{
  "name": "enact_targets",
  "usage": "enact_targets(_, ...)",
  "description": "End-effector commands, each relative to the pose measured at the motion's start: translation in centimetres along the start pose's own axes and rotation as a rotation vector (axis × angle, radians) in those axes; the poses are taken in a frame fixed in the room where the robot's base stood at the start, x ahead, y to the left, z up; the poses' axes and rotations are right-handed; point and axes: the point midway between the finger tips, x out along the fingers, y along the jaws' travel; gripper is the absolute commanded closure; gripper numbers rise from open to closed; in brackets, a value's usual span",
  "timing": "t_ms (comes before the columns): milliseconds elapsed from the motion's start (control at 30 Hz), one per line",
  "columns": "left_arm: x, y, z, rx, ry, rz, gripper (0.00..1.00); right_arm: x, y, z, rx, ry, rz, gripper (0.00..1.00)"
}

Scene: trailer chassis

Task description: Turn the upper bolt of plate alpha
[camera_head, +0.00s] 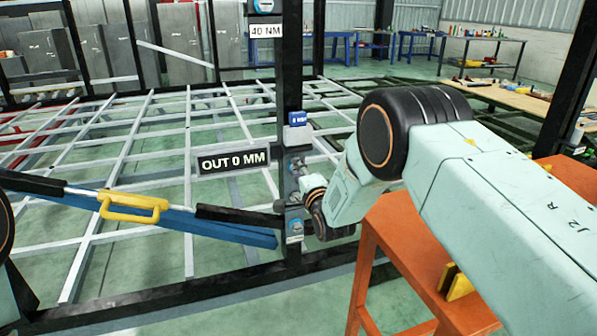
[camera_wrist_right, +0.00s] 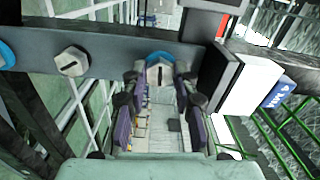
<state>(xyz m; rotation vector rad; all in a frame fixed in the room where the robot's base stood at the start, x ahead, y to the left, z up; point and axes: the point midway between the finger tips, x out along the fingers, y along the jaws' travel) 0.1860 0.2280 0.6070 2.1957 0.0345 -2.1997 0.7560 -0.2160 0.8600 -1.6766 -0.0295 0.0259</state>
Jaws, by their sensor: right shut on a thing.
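Plate alpha (camera_wrist_right: 105,50) is a dark plate fixed to the black upright post (camera_head: 291,85), with a blue label (camera_head: 297,118) at its top. In the right wrist view, the upper bolt (camera_wrist_right: 160,70) is a grey slotted head in front of a blue ring, nearest the blue label (camera_wrist_right: 280,93). My right gripper (camera_wrist_right: 161,82) is shut on this bolt, one finger on each side. In the head view the right wrist hides part of the plate. A second bolt head (camera_wrist_right: 72,61) sits further left on the plate, apart from the fingers. My left gripper is not in view.
A sign reading OUT 0 MM (camera_head: 233,162) stands left of the post; a 40 NM sign (camera_head: 266,31) is above. A blue and black bar with a yellow handle (camera_head: 133,207) reaches toward the post. An orange stand (camera_head: 392,228) is below my right arm.

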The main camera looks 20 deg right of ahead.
Motion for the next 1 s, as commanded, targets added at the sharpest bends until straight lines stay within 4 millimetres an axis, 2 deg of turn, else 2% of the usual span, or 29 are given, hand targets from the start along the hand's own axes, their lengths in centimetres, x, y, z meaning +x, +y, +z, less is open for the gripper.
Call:
enact_targets(33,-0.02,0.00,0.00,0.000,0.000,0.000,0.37,-0.31,0.78,-0.01,0.047,0.001,0.017,1.00)
enact_targets(1000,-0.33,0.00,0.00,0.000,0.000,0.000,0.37,-0.31,0.82,-0.03,0.931,0.009,0.016,1.00)
